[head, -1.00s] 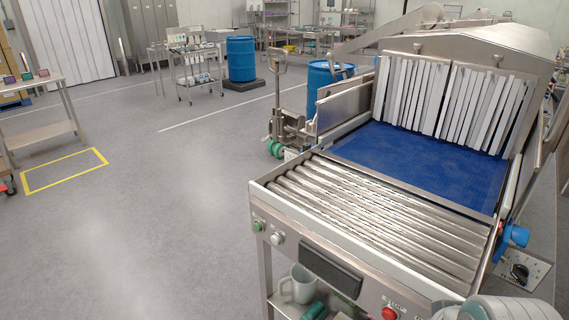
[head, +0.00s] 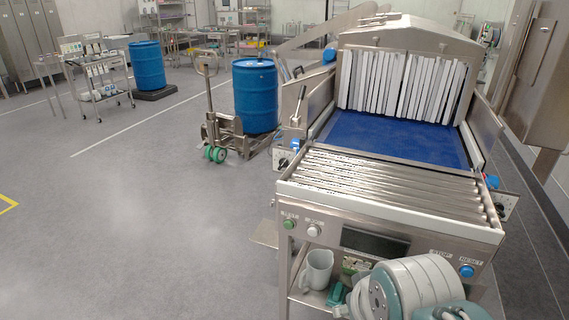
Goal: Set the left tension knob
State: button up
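The conveyor (head: 385,130) stands right of centre, with a blue belt and a steel roller section in front. On its left side, a small plate carries a dark round knob (head: 283,162), which looks like the left tension knob. Its exact setting is too small to read. A similar plate with a dark knob (head: 501,208) sits on the right side, below a blue cap (head: 491,182). Grey and white rounded links of my arm fill the lower right, in front of the conveyor's control panel. My gripper is out of view.
The front panel has a green button (head: 289,224), a white button (head: 313,230), a dark display (head: 375,241) and a blue button (head: 467,271). A mug (head: 317,269) stands on the shelf below. A pallet jack (head: 222,140) with a blue drum (head: 255,95) stands left; the floor nearer is clear.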

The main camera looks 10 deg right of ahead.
aim_at(283, 162)
jog(key=i+j+z, duration=0.1)
jog(key=j, duration=0.25)
jog(key=i+j, duration=0.25)
jog(key=i+j+z, duration=0.15)
jog(key=j, duration=0.3)
jog(key=i+j, duration=0.2)
jog(key=j, duration=0.15)
jog(key=i+j+z, duration=0.15)
jog(key=j, duration=0.2)
jog(key=i+j, duration=0.1)
jog(key=j, duration=0.3)
jog(key=z, duration=0.05)
